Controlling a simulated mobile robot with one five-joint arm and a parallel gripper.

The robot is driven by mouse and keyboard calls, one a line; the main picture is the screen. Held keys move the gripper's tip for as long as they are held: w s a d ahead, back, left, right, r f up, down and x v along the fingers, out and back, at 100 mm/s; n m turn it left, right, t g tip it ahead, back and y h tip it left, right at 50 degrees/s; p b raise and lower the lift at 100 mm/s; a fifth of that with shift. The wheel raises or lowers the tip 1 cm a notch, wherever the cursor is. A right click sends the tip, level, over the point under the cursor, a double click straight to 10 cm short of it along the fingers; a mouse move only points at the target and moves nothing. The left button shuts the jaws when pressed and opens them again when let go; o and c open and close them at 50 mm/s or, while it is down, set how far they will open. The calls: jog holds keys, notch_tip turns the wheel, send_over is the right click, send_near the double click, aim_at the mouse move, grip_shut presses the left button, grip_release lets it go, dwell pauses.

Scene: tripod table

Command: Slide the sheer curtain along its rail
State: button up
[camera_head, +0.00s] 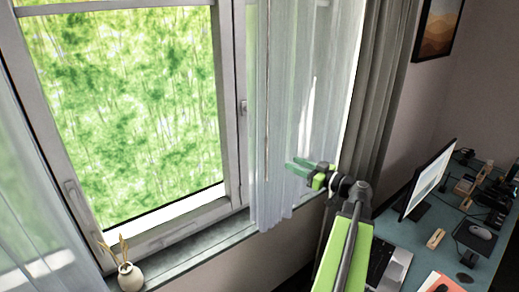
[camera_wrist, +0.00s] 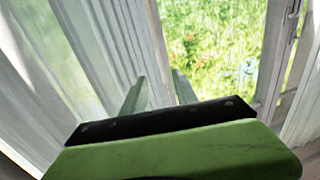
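The sheer curtain (camera_head: 275,110) hangs in pale folds over the right part of the window in the head view. It also fills much of the left half of the wrist view (camera_wrist: 105,45). My gripper (camera_head: 290,166) is at the curtain's lower right part, with its green fingers pointing left. In the wrist view my gripper (camera_wrist: 160,88) has its two fingers apart, with the curtain's edge folds showing between and beyond the tips. I cannot tell whether the fingers touch the cloth. The rail is out of view.
Another sheer curtain (camera_head: 38,200) hangs at the left. A vase (camera_head: 130,277) stands on the window sill (camera_head: 200,252). A dark drape (camera_head: 382,80) hangs right of the sheer curtain. A desk (camera_head: 450,225) with a monitor (camera_head: 430,180) and a laptop (camera_head: 388,265) stands at the right.

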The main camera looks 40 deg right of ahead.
jog(key=w+a, duration=0.2)
jog(key=w, duration=1.4)
jog(key=shift+w, duration=0.4)
jog(key=shift+a, duration=0.1)
grip_shut()
